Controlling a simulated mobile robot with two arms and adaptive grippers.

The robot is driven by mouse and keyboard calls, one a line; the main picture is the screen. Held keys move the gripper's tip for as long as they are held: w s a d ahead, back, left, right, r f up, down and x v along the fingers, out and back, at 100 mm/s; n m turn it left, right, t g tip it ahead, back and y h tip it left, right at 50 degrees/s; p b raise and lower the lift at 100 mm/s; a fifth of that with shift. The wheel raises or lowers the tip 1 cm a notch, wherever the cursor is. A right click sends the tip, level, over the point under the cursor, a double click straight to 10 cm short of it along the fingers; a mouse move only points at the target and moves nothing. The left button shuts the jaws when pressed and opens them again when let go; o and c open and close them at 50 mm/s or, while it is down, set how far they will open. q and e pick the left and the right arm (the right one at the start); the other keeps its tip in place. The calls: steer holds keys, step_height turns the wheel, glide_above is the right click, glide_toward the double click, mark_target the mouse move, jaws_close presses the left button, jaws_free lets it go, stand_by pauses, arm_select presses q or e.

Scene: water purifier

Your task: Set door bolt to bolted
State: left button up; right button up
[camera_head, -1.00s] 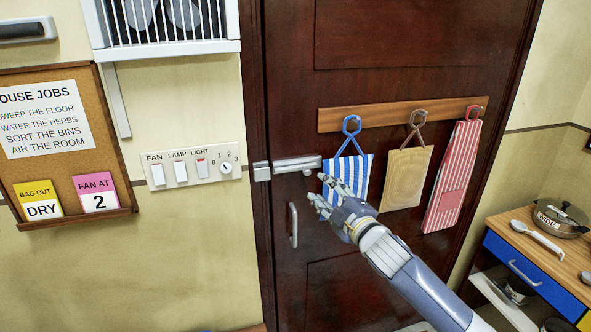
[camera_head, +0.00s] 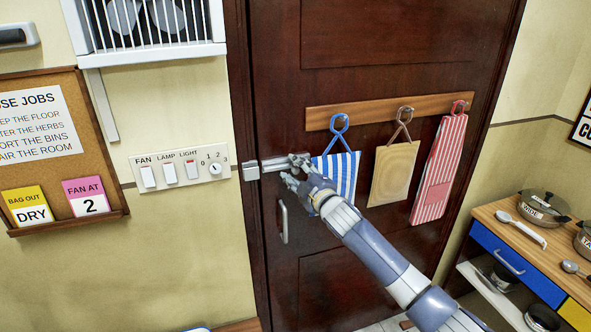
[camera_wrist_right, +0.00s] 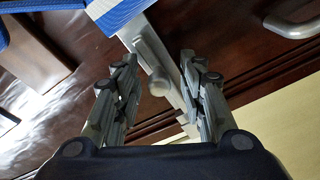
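The silver door bolt (camera_head: 273,165) lies level on the dark brown door (camera_head: 290,85), by its left edge. Its keeper (camera_head: 251,172) is at the door frame. My right gripper (camera_head: 291,170) is at the right part of the bolt and hides it there. In the right wrist view the bolt's round knob (camera_wrist_right: 158,83) shows between the two spread fingers of my right gripper (camera_wrist_right: 160,66), with gaps on both sides. The bolt bar (camera_wrist_right: 152,45) runs diagonally there. I cannot tell whether the bar's end is inside the keeper. My left gripper is out of view.
A blue-striped cloth (camera_head: 340,172) hangs right beside my right gripper. A tan pad (camera_head: 390,172) and red-striped cloth (camera_head: 440,170) hang further right. The door handle (camera_head: 283,222) is below the bolt. A switch panel (camera_head: 180,168) is on the wall at left.

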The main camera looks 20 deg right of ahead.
jaws_close()
steer(key=a, duration=0.4)
steer(key=shift+s+a+f+b, duration=0.15)
steer(key=shift+s+f+b, duration=0.1)
steer(key=shift+b, duration=0.15)
jaws_free()
steer(key=shift+a, duration=0.1)
steer(key=shift+w+a, duration=0.1)
steer(key=shift+w, duration=0.05)
steer(key=shift+r, duration=0.2)
